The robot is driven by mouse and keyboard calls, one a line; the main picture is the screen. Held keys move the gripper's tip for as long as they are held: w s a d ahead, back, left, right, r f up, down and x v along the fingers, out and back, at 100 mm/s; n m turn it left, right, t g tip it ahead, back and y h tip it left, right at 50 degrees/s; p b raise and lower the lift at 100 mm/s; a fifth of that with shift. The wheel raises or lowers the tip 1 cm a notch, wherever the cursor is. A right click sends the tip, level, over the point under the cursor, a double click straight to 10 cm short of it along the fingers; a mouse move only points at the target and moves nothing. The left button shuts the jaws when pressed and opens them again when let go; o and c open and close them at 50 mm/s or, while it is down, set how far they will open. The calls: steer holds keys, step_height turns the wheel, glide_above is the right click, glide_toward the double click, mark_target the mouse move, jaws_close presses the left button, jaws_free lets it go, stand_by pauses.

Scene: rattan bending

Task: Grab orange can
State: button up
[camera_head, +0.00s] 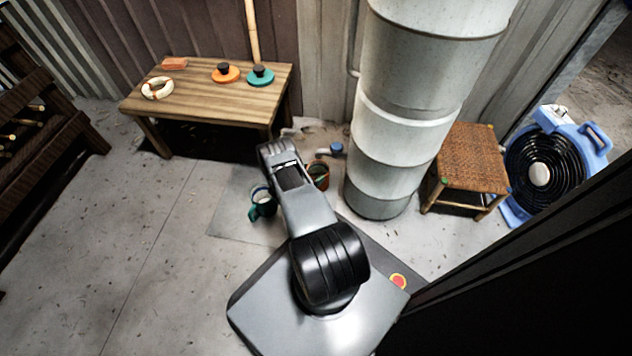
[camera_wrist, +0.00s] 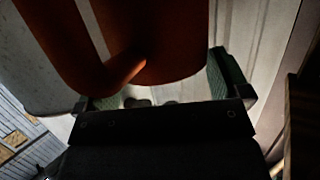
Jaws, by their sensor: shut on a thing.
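The orange can (camera_head: 319,175) shows in the head view just right of my arm, low near the floor and left of the white column. In the wrist view the orange can (camera_wrist: 175,45) fills the upper middle, close to the camera, with a curved orange part in front of its body. My gripper (camera_wrist: 165,90) has its green-padded fingers at either side of the can and is shut on it. In the head view my arm hides the gripper's fingertips and part of the can. I cannot tell whether the can touches the floor.
A teal can (camera_head: 263,203) stands left of my arm. A small blue item (camera_head: 336,148) lies behind. A large white column (camera_head: 405,120) stands close on the right, beside a woven stool (camera_head: 467,160) and blue fan (camera_head: 550,165). A wooden table (camera_head: 205,100) stands behind.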

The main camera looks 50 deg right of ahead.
steer(key=c, duration=0.6)
steer(key=shift+c, duration=0.5)
steer(key=shift+r, duration=0.1)
